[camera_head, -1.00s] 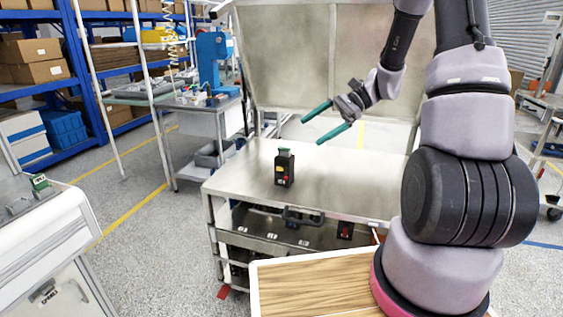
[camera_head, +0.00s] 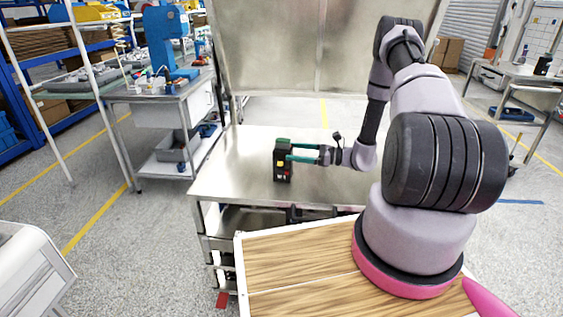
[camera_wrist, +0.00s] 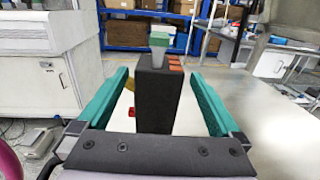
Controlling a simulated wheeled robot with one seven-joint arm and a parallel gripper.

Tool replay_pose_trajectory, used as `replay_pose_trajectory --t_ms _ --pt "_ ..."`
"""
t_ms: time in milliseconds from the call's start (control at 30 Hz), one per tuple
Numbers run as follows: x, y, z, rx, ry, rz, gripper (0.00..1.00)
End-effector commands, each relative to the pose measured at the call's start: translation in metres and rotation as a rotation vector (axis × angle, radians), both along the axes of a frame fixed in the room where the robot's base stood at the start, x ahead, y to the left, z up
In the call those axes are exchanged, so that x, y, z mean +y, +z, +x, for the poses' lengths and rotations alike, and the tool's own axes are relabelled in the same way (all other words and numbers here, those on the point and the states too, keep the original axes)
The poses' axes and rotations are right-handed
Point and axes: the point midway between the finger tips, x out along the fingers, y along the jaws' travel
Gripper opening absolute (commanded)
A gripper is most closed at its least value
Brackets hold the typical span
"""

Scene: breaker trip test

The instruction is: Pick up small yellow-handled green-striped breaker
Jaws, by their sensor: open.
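The breaker is a small dark upright block (camera_head: 283,167) with a green top and a yellow mark, standing on the metal cart top (camera_head: 232,172). In the wrist view the breaker (camera_wrist: 158,98) shows its dark body, a pale green-topped piece above, orange marks on top, and yellow and red bits at its left side. My gripper (camera_head: 300,151) has long green fingers and reaches in from the right at the breaker's upper part. In the wrist view my gripper (camera_wrist: 160,92) is open, with one finger on each side of the breaker and visible gaps. Whether its far face is touched is hidden.
A tall metal panel (camera_head: 285,50) stands behind the cart top. My wooden-topped base is in front. A side workbench (camera_head: 165,95) with a blue machine (camera_head: 165,40) stands back left. The cart top is otherwise largely clear.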

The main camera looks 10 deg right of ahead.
Motion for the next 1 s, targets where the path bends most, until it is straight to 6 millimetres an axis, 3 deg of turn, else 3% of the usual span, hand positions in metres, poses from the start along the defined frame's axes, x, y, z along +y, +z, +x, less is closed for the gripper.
replay_pose_trajectory --t_ms 600,900,933,1000 --pt "0.068 0.0 0.03 -0.001 0.003 -0.004 1.0" --pt "0.072 0.0 0.032 0.0 0.002 -0.002 1.0" --pt "0.072 0.0 0.032 0.0 0.002 -0.002 0.92" --pt "0.072 0.0 0.032 0.0 0.002 -0.002 0.66"
